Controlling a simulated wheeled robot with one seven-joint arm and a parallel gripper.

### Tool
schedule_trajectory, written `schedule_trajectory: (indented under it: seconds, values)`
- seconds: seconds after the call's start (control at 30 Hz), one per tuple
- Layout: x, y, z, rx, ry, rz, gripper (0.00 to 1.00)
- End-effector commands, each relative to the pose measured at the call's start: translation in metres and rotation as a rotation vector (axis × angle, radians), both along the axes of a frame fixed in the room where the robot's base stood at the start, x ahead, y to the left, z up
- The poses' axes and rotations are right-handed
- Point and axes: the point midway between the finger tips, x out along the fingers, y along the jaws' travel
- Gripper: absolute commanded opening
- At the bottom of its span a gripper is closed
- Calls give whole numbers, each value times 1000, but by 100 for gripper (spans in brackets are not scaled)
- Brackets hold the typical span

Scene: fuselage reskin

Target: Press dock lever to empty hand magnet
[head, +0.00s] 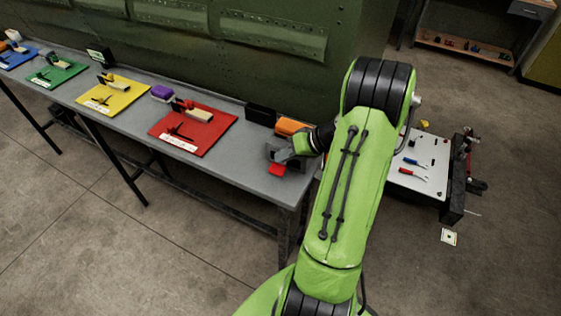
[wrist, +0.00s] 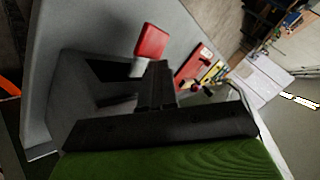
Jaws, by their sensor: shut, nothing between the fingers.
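The dock (head: 270,152) is a dark grey fixture at the right end of the bench. A red lever pad (head: 277,170) sticks out at its front edge. In the wrist view the red pad (wrist: 152,40) is just beyond my fingertips, with a pale piece below it. My gripper (head: 284,155) is over the dock, close to the pad. In the wrist view its fingers (wrist: 157,72) are together and hold nothing. I cannot tell whether they touch the lever.
The grey bench (head: 230,170) carries red (head: 205,140), yellow (head: 112,95), green (head: 57,74) and blue mats with tools. A black block (head: 261,115) stands behind the dock. The green fuselage panel (head: 240,60) rises behind. A white-topped cart (head: 415,165) is right of my arm.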

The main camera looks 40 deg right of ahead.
Motion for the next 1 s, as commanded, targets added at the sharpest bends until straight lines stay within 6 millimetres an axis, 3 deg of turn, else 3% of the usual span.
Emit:
schedule_trajectory:
  seconds: [0.77, 1.0]
  values:
    - [-1, 1, -7, 1, 3, -1, 0]
    - [0, 0, 4, 1, 3, -1, 0]
